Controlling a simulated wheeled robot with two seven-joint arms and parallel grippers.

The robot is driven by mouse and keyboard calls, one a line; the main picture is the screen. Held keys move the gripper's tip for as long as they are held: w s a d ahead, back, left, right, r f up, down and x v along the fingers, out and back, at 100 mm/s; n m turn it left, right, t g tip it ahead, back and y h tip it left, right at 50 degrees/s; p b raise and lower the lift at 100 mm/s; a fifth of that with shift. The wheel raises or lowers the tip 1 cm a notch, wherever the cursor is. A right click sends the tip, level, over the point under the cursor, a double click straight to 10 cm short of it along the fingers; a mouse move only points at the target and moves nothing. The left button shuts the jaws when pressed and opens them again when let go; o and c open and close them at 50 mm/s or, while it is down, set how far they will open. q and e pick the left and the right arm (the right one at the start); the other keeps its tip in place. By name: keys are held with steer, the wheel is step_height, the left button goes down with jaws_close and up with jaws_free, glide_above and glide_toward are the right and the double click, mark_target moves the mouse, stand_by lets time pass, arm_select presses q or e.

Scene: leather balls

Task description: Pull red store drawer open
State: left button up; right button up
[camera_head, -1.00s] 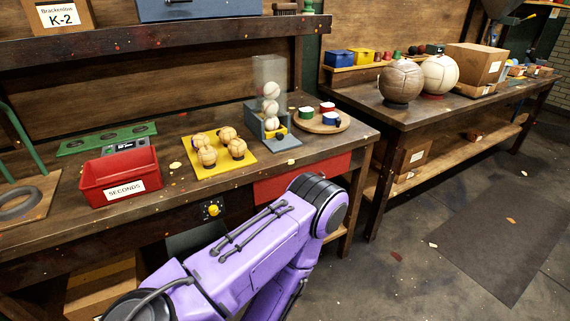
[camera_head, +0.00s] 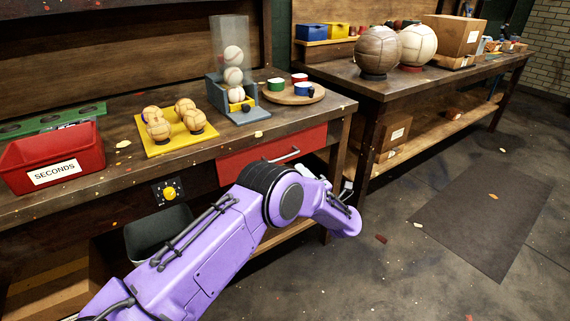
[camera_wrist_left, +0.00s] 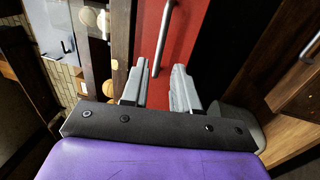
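The red drawer (camera_head: 240,162) sits under the workbench top and looks closed, its front level with the bench edge. Its silver bar handle (camera_head: 285,156) is on the front. In the left wrist view the red drawer front (camera_wrist_left: 150,35) lies ahead, with the handle (camera_wrist_left: 163,40) running away from between the fingers. My left gripper (camera_wrist_left: 158,88) is open, its two grey fingers apart with nothing between them; the handle looks just beyond the tips. In the head view the purple arm reaches across below the drawer, and the gripper is mostly hidden behind it. My right gripper is not in view.
On the bench are a red SECONDS bin (camera_head: 85,158), a yellow tray (camera_head: 160,147) with leather balls, a ball dispenser (camera_head: 232,100) and a round tray with cups (camera_head: 312,97). A yellow knob (camera_head: 170,192) and a grey bin (camera_head: 150,240) are left of the drawer. Floor space lies right.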

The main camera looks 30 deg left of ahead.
mark_target(285, 156)
arm_select(q)
steer(key=x, duration=0.9)
steer(key=shift+w+a, duration=0.1)
steer(key=shift+a, duration=0.05)
jaws_close()
